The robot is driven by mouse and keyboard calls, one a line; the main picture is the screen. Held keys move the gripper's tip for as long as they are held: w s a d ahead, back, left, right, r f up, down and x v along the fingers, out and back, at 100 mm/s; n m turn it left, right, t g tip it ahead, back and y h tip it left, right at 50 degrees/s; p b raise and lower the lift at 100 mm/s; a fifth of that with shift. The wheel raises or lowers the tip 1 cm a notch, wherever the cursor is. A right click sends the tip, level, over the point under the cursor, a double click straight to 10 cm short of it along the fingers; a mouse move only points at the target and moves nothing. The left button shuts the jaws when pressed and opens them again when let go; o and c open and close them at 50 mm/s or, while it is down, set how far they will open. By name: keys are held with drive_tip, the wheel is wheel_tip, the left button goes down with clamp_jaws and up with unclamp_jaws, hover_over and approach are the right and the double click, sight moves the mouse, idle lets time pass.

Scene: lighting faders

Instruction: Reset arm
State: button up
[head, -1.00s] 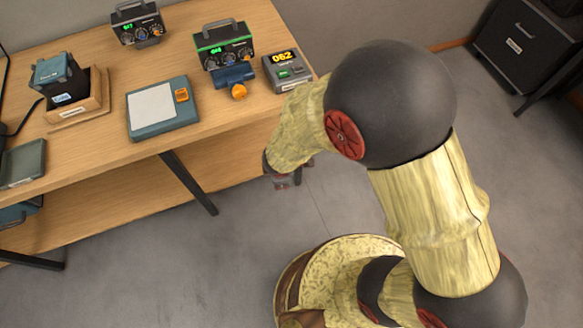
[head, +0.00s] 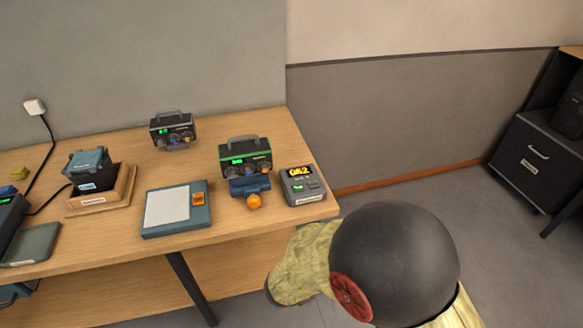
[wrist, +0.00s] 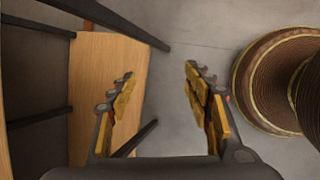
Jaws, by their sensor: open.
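My gripper (wrist: 160,95) shows in the wrist view with its two yellow-padded fingers spread apart and nothing between them. It hangs over the grey floor beside the wooden table (wrist: 95,65). In the head view my arm is folded in front of the table's right end, and my gripper is hidden behind it or out of frame. The table (head: 130,265) carries several devices, and none is touched by my arm as far as I can see.
A green-trimmed fader box (head: 245,158), a display unit (head: 303,185), a flat pad (head: 175,210) and a smaller box (head: 172,130) stand on the table. A dark block sits in a wooden cradle (head: 98,198). A black cabinet (head: 537,165) stands far right. Floor between is clear.

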drive_tip(key=s+d+r+m+g+h, duration=0.1)
drive_tip(key=s+d+r+m+g, duration=0.1)
drive_tip(key=s+d+r+m, duration=0.3)
drive_tip(key=s+d+r+m+g+h, duration=0.1)
drive_tip(key=s+d+r+m, duration=0.2)
drive_tip(key=r+m, duration=0.4)
drive_tip(key=s+d+r+m+t+y, duration=0.1)
drive_tip(key=r+m, duration=0.4)
drive_tip(key=r, duration=0.6)
drive_tip(key=s+d+r+m+t+y, duration=0.2)
drive_tip(key=s+d+r+m+y, duration=0.1)
drive_tip(key=r, duration=0.9)
drive_tip(key=shift+s+d+r+m+t+y, duration=0.25)
drive_tip(key=shift+s+d+m, duration=0.35)
drive_tip(key=shift+s+m, duration=0.4)
